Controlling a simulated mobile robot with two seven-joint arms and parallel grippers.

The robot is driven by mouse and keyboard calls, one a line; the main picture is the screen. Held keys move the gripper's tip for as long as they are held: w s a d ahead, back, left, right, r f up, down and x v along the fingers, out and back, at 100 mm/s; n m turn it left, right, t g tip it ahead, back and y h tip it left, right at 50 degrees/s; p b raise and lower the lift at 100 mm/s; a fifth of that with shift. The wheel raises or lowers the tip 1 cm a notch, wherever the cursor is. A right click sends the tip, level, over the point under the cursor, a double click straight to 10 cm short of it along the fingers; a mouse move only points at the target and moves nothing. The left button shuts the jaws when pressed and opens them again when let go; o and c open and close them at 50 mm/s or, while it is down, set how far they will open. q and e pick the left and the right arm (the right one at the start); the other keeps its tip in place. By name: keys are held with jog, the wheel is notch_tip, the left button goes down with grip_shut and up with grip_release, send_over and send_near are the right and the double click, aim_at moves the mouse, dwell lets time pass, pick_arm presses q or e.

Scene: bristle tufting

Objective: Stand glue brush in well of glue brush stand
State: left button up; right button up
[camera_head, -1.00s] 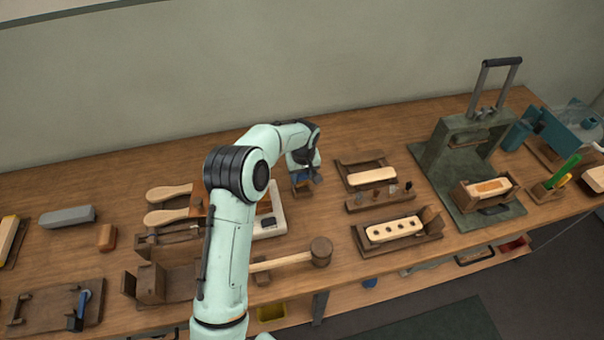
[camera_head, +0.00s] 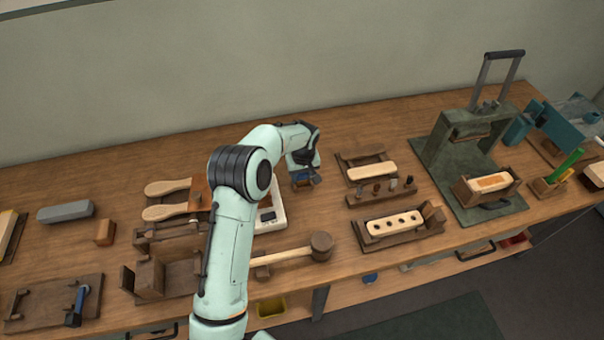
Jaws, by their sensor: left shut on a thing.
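My left gripper (camera_head: 304,178) is at the back middle of the bench, pointing down. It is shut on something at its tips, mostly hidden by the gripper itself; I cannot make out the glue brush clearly. A small brown and blue shape (camera_head: 301,184) shows right under the fingers; it may be the glue brush stand, but its well is hidden. I cannot tell whether the held thing is inside it or above it. My right gripper is not in view.
A white scale-like device (camera_head: 272,222) and a mallet (camera_head: 320,246) are near my left arm. Wooden fixtures (camera_head: 372,229) with pale brush blocks lie to the right. A green press (camera_head: 470,140) stands farther right. Bare bench lies behind the gripper.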

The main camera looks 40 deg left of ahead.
pick_arm(q)
jog(key=shift+f, duration=0.3)
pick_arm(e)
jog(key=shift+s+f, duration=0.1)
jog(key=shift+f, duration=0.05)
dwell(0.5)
pick_arm(q)
jog(key=o, duration=1.6)
jog(key=shift+r, duration=0.1)
jog(key=shift+r+p, duration=1.1)
jog(key=shift+r, duration=2.35)
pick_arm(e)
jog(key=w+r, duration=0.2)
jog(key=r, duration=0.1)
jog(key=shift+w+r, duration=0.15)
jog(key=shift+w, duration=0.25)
pick_arm(q)
jog(key=shift+f, duration=0.1)
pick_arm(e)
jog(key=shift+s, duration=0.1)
